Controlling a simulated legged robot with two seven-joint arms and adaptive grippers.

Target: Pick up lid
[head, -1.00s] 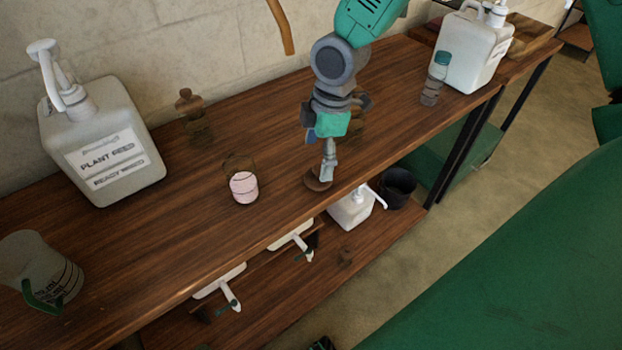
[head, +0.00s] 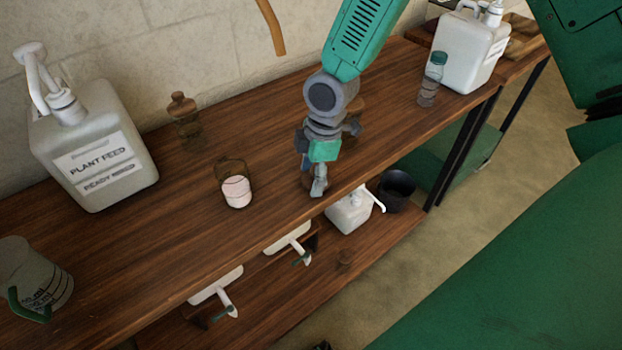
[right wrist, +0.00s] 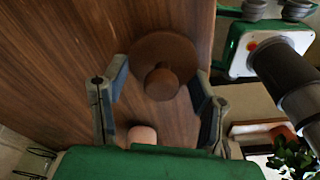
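The lid (right wrist: 163,65) is a round brown wooden disc with a knob on top, lying on the wooden table. In the right wrist view it is ahead of my right gripper (right wrist: 158,80), whose two fingers are spread apart, with the knob between the tips. No finger is seen closed on it. In the head view my right gripper (head: 318,187) points down near the table's front edge and hides most of the lid. A clear jar with pinkish contents (head: 236,191) stands to its left. My left gripper is not in view.
A large plant feed pump bottle (head: 95,150) and a measuring jug (head: 35,280) stand at the left. A stoppered jar (head: 185,118) is behind. A green-capped bottle (head: 431,82) and white pump bottle (head: 466,50) stand right. A lower shelf holds more pump bottles and a dark pot (head: 396,188).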

